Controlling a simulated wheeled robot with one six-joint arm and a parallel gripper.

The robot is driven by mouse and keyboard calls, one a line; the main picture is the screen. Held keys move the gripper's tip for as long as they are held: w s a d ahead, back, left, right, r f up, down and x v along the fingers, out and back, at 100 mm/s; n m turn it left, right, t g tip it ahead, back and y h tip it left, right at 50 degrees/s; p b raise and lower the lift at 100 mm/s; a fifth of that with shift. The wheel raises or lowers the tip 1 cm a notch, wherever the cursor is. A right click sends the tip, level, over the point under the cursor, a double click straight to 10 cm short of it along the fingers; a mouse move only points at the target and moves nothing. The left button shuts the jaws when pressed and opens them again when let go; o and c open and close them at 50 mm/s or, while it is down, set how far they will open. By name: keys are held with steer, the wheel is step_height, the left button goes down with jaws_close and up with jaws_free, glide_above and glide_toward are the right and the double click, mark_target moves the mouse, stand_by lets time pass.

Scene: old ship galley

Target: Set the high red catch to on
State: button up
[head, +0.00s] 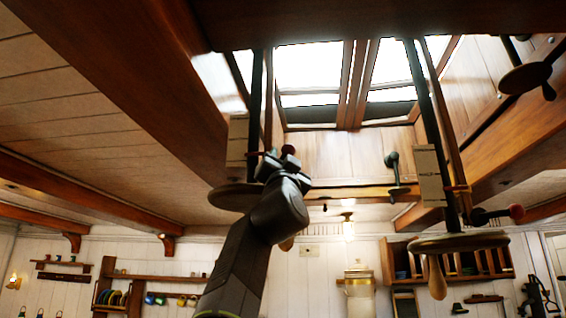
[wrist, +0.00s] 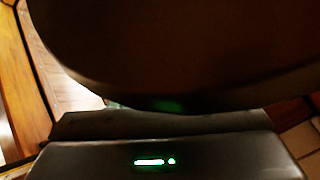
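In the head view my arm reaches up from below to the left hanging rod under the skylight. My gripper (head: 288,156) is at that rod, just above its round wooden disc (head: 232,197). A small dark-red piece (head: 254,154), which may be the red catch, shows beside the fingers; my gripper partly hides it. I cannot tell whether the fingers touch it, or how it is set. In the wrist view a large dark round surface (wrist: 180,50) fills the upper part, above my gripper's dark housing (wrist: 160,150) with green lights. The fingertips are hidden there.
A second rod (head: 430,120) hangs at the right with a wooden disc (head: 459,242) and a lever with a red knob (head: 517,211). Heavy beams (head: 140,75) frame the skylight (head: 311,75). Shelves (head: 160,279) line the far wall.

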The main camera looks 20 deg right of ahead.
steer(key=shift+w, duration=0.15)
steer(key=shift+s+f+b, duration=0.2)
steer(key=shift+f+b, duration=0.15)
steer(key=shift+f, duration=0.1)
steer(key=b+v, duration=0.6)
steer(key=v, duration=0.7)
steer(key=shift+r+b, duration=0.15)
steer(key=shift+b, duration=0.2)
steer(key=shift+s+a, duration=0.1)
steer(key=shift+a, duration=0.05)
